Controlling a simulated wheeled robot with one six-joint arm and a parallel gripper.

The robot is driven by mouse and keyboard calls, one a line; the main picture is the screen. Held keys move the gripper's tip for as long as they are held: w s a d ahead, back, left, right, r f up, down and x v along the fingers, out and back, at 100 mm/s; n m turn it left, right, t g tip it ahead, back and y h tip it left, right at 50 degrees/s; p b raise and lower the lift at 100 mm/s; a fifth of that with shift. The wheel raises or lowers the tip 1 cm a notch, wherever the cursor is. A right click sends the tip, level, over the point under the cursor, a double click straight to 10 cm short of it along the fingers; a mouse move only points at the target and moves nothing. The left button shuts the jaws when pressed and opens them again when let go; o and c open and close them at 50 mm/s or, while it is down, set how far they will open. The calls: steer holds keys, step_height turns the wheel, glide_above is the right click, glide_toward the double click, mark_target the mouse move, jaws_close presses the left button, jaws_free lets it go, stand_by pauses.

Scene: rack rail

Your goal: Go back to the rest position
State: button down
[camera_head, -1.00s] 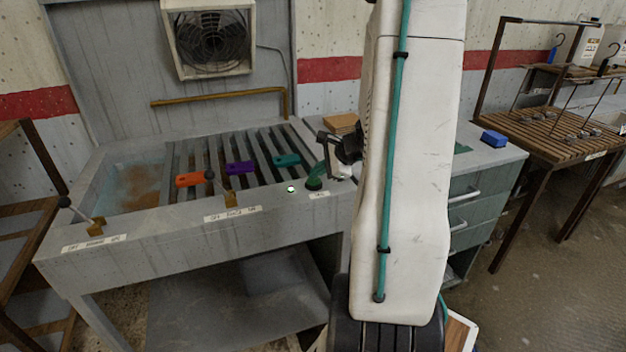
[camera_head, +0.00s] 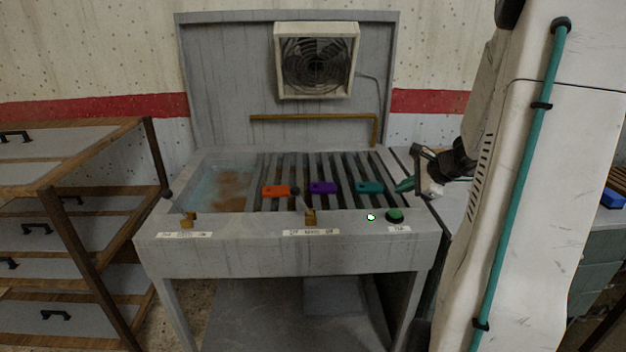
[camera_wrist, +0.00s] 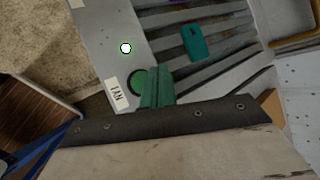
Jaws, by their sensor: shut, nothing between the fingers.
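My gripper (camera_head: 407,185) has green fingertips and is shut and empty. It is above the right end of the grey bench (camera_head: 290,257), up and slightly right of the green button (camera_head: 395,215). In the wrist view the green fingers (camera_wrist: 157,87) are closed together and partly overlap the button (camera_wrist: 137,82) in the picture. I cannot tell the exact gap. My white arm comes in from the right side of the head view.
Orange (camera_head: 276,191), purple (camera_head: 323,187) and teal (camera_head: 369,187) pieces lie on the bench slats. Two levers (camera_head: 180,205) (camera_head: 304,205) stand on its front edge, and a small light (camera_head: 371,217) glows. A drawer rack (camera_head: 70,215) stands left. A fan (camera_head: 316,60) hangs behind.

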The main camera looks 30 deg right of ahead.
steer(key=s+a+r+n+g, duration=0.2)
steer(key=s+a+n, duration=0.4)
steer(key=a, duration=0.5)
steer(key=s+a+r+n+g+h, duration=0.1)
steer(key=s+a+r+n+g, duration=0.2)
steer(key=a+n, duration=0.7)
steer(key=s+a+r+n+g, duration=0.2)
steer(key=s+a+r+n, duration=0.4)
steer(key=a, duration=0.8)
steer(key=s+n, duration=0.3)
steer(key=shift+s+g+h, duration=0.15)
steer(key=shift+g+h, duration=0.15)
steer(key=shift+d, duration=0.1)
